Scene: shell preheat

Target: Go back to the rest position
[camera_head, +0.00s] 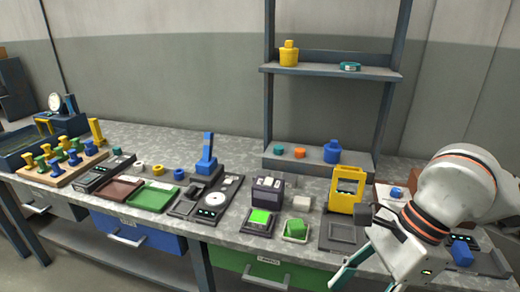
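My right arm comes in from the right edge, over the right end of the workbench (225,215). Its gripper (362,284) points down at the bench's front edge, with two teal fingers spread apart and nothing seen between them. The fingertips are at or past the bottom edge of the picture. My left gripper is not in view. The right arm hides part of the bench's right end.
A yellow frame-like device (346,188) stands close behind my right gripper. A green block (296,227) in a tray and a device with a green screen (260,218) are to its left. A shelf rack (330,70) rises behind. Drawers are below.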

